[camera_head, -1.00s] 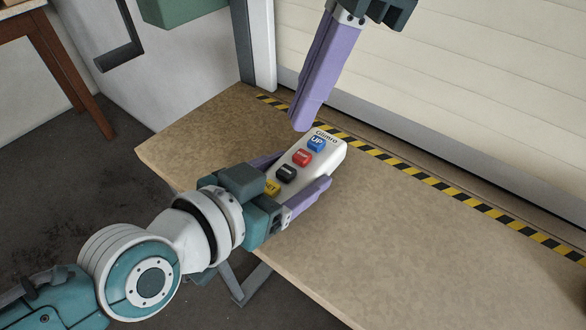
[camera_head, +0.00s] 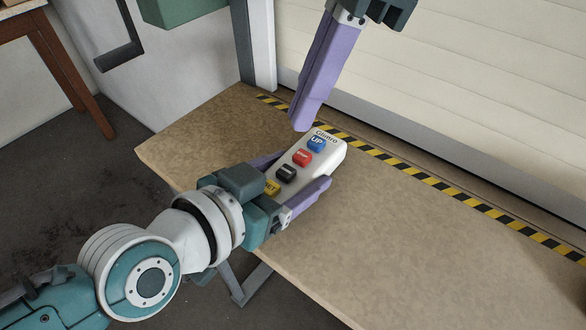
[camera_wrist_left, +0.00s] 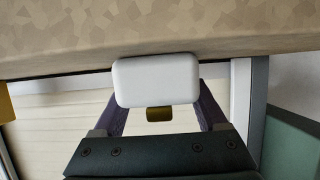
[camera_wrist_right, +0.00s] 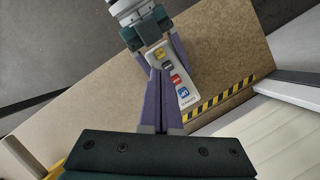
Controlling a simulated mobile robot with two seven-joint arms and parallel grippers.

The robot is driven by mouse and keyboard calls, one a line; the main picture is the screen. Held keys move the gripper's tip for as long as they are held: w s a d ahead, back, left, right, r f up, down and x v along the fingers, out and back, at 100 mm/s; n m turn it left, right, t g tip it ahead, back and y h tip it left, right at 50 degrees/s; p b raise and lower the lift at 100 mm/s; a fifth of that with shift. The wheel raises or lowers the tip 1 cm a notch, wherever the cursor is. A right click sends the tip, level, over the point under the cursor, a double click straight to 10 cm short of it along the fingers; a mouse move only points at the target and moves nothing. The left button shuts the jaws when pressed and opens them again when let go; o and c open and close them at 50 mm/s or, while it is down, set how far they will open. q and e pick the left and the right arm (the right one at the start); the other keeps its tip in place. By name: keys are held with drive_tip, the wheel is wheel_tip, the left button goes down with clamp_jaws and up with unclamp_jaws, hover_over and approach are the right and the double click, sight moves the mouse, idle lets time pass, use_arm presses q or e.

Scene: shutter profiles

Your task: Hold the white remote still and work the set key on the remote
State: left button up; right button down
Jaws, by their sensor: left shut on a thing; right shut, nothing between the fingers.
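The white remote (camera_head: 323,150) shows a column of blue UP, red, black and yellow keys. My left gripper (camera_head: 303,169) is shut on the remote, with one purple finger along each long side. The yellow set key (camera_head: 271,187) is at the end nearest my left gripper's palm and partly hidden in the head view. It shows more clearly in the right wrist view (camera_wrist_right: 159,53). My right gripper (camera_head: 300,126) is shut and empty, its tips close above the blue UP end, away from the yellow key. The left wrist view shows the remote's white end (camera_wrist_left: 155,82).
The tan tabletop (camera_head: 400,240) is clear to the right of the remote. A yellow-black striped strip (camera_head: 440,185) runs along its back edge, before a pale slatted shutter (camera_head: 480,80). A grey post (camera_head: 242,45) stands at the back left; a wooden table (camera_head: 50,40) is at far left.

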sight(270, 189)
drive_tip(key=shift+s, duration=0.1)
drive_tip(key=a+t+y, duration=0.1)
drive_tip(key=s+r+t+y, duration=0.1)
drive_tip(key=t+y, duration=0.1)
drive_tip(key=a+t+y, duration=0.1)
drive_tip(key=t, duration=0.1)
drive_tip(key=shift+s+a+r+n+y, duration=0.15)
drive_tip(key=shift+a+r+n+y, duration=0.15)
drive_tip(key=shift+a+r, duration=0.1)
drive_tip(key=shift+f, duration=0.15)
drive_tip(key=shift+f, duration=4.3)
